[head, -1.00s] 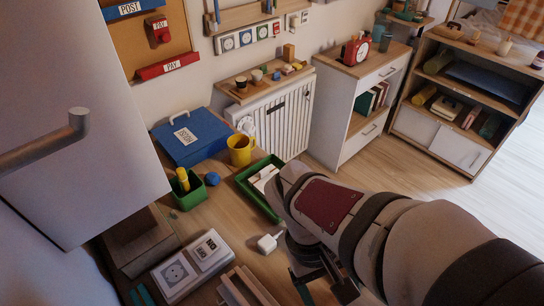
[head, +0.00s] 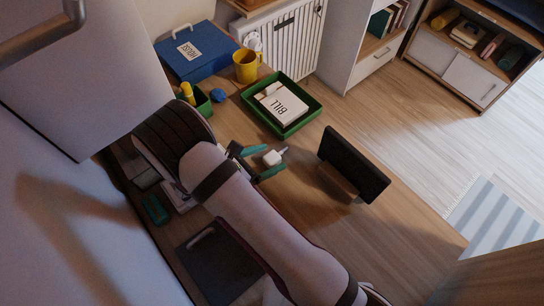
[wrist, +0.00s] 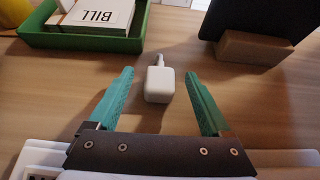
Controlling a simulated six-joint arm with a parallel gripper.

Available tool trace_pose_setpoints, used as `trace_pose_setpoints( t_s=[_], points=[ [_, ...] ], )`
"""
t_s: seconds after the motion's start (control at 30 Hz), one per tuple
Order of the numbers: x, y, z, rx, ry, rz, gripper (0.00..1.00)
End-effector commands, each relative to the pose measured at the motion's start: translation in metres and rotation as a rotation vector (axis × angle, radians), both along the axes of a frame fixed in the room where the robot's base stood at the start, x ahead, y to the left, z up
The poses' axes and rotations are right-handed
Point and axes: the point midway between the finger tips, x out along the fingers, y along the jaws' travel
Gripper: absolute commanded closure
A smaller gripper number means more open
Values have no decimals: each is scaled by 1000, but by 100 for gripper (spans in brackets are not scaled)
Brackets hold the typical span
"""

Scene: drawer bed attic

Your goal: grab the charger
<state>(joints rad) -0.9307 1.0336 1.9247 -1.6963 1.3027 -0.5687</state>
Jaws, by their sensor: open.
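The charger (head: 272,158) is a small white block with a short narrow end. It lies on the wooden desk, and it also shows in the wrist view (wrist: 159,86). My gripper (head: 262,162) is open, with teal fingers on either side of the charger's near part. In the wrist view my gripper (wrist: 160,88) has the charger between its fingertips, with a clear gap on both sides. The charger's narrow end points away from my gripper. Nothing hides the charger in the wrist view.
A green tray (head: 318,108) with papers marked BILL lies beyond the charger. A dark upright panel on a wooden stand (head: 338,184) is to the right. A yellow mug (head: 246,68), blue box (head: 196,50) and green pen holder (head: 202,102) stand further back. Bare desk surrounds the charger.

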Motion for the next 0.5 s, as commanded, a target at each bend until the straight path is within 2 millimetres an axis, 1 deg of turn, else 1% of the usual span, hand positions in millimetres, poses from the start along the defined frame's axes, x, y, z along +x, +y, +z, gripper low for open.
trace_pose_setpoints(
  t_s=[0.13, 0.27, 0.3, 0.37, 0.4, 0.47, 0.5],
  points=[
    [0, 0, 0, 1, -1, 0, 18],
    [0, 0, 0, 0, 0, -1, 41],
    [0, 0, 0, 0, 0, -1, 48],
    [0, 0, 0, 0, 0, -1, 59],
    [0, 0, 0, 0, 0, -1, 66],
    [0, 0, 0, 0, 0, -1, 77],
    [-1, 0, 0, 1, -1, -2, 84]
  ],
)
